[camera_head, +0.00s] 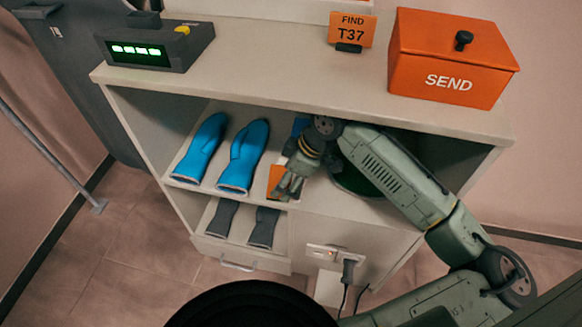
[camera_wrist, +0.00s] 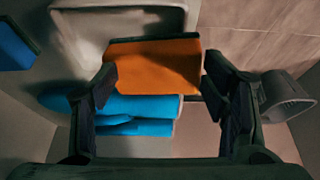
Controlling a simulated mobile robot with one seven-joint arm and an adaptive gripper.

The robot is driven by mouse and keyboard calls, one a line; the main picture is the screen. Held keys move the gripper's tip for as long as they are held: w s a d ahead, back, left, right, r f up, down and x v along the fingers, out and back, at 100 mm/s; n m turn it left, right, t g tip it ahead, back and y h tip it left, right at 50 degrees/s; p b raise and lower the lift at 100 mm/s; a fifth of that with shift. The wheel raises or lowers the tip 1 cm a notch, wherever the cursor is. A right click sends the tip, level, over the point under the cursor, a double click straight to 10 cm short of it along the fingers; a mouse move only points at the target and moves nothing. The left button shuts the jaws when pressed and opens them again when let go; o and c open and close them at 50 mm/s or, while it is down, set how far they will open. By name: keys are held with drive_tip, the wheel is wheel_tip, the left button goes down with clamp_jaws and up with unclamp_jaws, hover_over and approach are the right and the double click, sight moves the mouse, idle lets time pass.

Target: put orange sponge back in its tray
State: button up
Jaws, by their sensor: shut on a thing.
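The orange sponge (camera_head: 275,179) is held by my gripper (camera_head: 287,190) near the front edge of the open shelf, right of the blue gloves. In the wrist view the orange sponge (camera_wrist: 155,66) spans the space between my gripper's two dark fingers (camera_wrist: 158,75), which are shut on it. A pale, shallow tray with a raised rim (camera_wrist: 66,38) lies beyond the sponge. The sponge overlaps its near edge in the picture; I cannot tell whether they touch. In the head view my arm and gripper hide this tray.
Two blue gloves (camera_head: 243,157) lie on the shelf to the left. A blue block (camera_head: 300,126) is partly hidden behind my gripper. The cabinet top (camera_head: 290,82) is above my arm, with an orange SEND box (camera_head: 450,60).

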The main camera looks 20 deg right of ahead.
drive_tip(key=w+d+f, duration=0.1)
drive_tip(key=w+d+p, duration=0.1)
drive_tip(key=w, duration=0.1)
drive_tip(key=shift+d+f, duration=0.3)
drive_tip(key=shift+f, duration=0.1)
clamp_jaws()
drive_tip(key=shift+f, duration=0.25)
drive_tip(key=shift+c, duration=2.4)
unclamp_jaws()
drive_tip(key=shift+a, duration=0.1)
drive_tip(key=o, duration=0.9)
drive_tip(key=shift+w+f, duration=0.15)
drive_tip(key=shift+f, duration=0.15)
drive_tip(key=o, duration=1.4)
drive_tip(key=shift+r, duration=0.3)
drive_tip(key=shift+r, duration=0.15)
drive_tip(key=s+d+b, duration=0.1)
drive_tip(key=s+d, duration=0.1)
drive_tip(key=d, duration=0.1)
drive_tip(key=s+d+b, duration=0.1)
drive_tip(key=s+d, duration=0.1)
drive_tip(key=d, duration=0.2)
drive_tip(key=s+d+b, duration=0.1)
drive_tip(key=s+d, duration=0.2)
drive_tip(key=shift+d+r, duration=0.2)
drive_tip(key=shift+r, duration=0.2)
